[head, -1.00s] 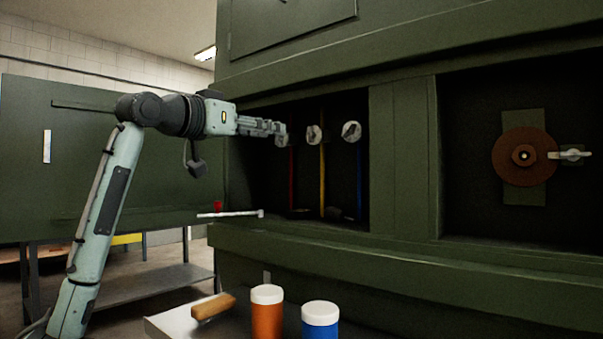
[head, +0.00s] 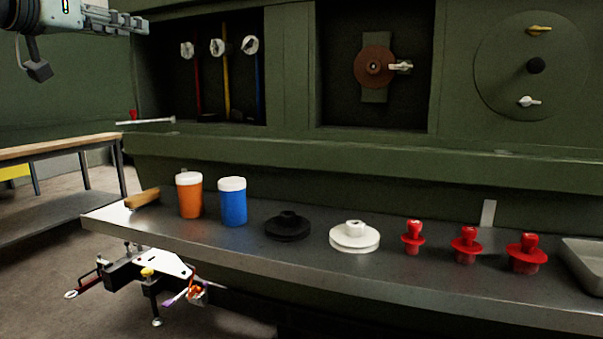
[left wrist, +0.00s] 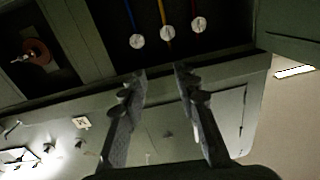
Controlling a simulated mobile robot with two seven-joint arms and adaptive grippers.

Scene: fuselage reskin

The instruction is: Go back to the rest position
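My left gripper (head: 147,26) is at the top left of the head view, apart from the three round knobs and a little to their left. The left wrist view shows its two fingers (left wrist: 161,72) spread, with nothing between them. The knobs, left (head: 187,50), middle (head: 217,47) and right (head: 250,45), sit in a dark recess on red, yellow and blue lines. They also show beyond the fingertips in the left wrist view (left wrist: 168,32). My right gripper is in neither view.
A metal shelf (head: 300,262) carries an orange jar (head: 190,197), a blue jar (head: 233,205), a black disc (head: 288,228), a white disc (head: 354,238) and red plugs (head: 467,245). A rod (head: 147,121) juts out on the left. A workbench (head: 55,150) stands behind.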

